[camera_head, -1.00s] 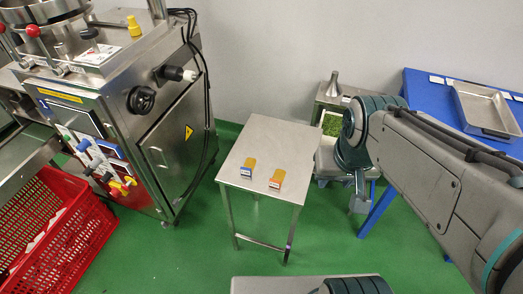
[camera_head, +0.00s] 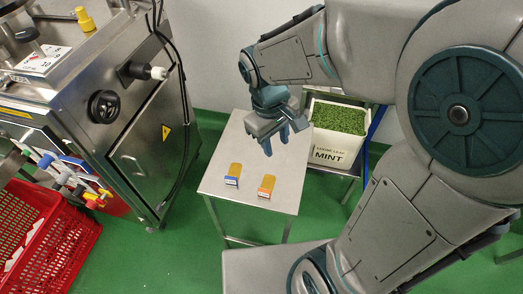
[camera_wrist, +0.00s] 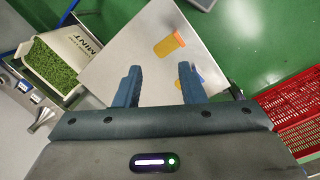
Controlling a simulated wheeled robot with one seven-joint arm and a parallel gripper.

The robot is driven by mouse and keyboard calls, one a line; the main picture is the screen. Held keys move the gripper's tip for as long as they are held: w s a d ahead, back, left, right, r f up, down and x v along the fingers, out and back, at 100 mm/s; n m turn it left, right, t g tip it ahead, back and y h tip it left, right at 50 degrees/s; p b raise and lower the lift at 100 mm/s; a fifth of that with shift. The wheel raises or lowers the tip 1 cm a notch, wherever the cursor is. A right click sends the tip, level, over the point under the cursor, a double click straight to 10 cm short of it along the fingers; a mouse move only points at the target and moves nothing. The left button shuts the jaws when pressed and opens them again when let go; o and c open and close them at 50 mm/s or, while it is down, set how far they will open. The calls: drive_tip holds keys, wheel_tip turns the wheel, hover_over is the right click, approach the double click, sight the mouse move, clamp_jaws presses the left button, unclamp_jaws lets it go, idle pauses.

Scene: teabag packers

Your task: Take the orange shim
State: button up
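The orange shim (camera_head: 266,185), a yellow piece with an orange and white end, lies on the small steel table (camera_head: 231,143). It also shows in the wrist view (camera_wrist: 168,44), ahead of the fingertips. A similar shim with a blue end (camera_head: 233,174) lies to its left on the table; in the wrist view it is partly hidden behind a finger. My gripper (camera_head: 277,146) is above the table's back part, behind the orange shim and apart from it. In the wrist view my gripper (camera_wrist: 160,75) has its two blue fingers spread, with nothing between them.
A white bin of green loose leaf marked MINT (camera_head: 333,133) stands just right of the table. A steel machine (camera_head: 140,140) with knobs and cables is on the left, with a red crate (camera_head: 60,235) in front. The table around the shims is clear.

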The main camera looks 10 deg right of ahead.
sight(260, 189)
drive_tip(key=w+a+f+n+g+h, duration=0.25)
drive_tip(key=a+f+n, duration=0.35)
drive_tip(key=a+f, duration=0.3)
drive_tip(key=shift+n+t, duration=0.3)
drive_tip(key=shift+t, duration=0.25)
drive_tip(key=b+x, duration=0.1)
drive_tip(key=x, duration=1.2)
drive_tip(key=shift+s+d+f+b, duration=0.2)
drive_tip(key=shift+d+f+b, duration=0.05)
drive_tip(key=shift+f+b, duration=0.05)
clamp_jaws()
